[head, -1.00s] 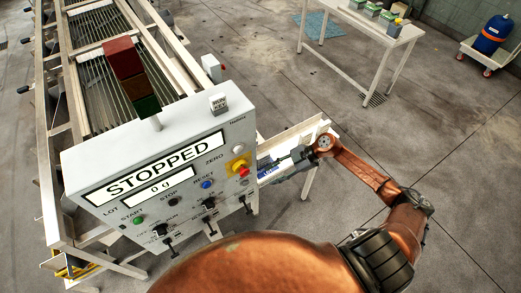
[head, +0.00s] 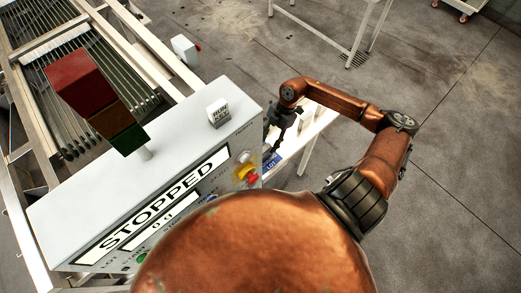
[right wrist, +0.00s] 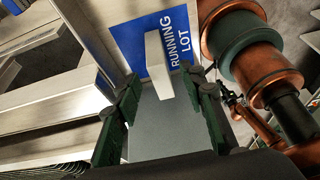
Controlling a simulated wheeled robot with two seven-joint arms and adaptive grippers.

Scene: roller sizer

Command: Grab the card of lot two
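My right gripper (head: 272,138) is at the white table beside the control panel, pointing down. In the right wrist view its two dark green fingers (right wrist: 166,92) are spread apart. Between and beyond them are a plain grey flat surface (right wrist: 160,132) and a pale block (right wrist: 158,78), both apart from the fingers as far as I can see. Behind these is a blue sign reading RUNNING LOT (right wrist: 182,42). I cannot make out a card marked as lot two. My left gripper is not in view.
The control panel (head: 55,225) reads STOPPED and stands just left of my right gripper, with a stack light (head: 90,90) and a RUN KEY block (head: 217,113) on top. The roller machine (head: 55,45) is behind it. Open floor (head: 450,150) lies to the right.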

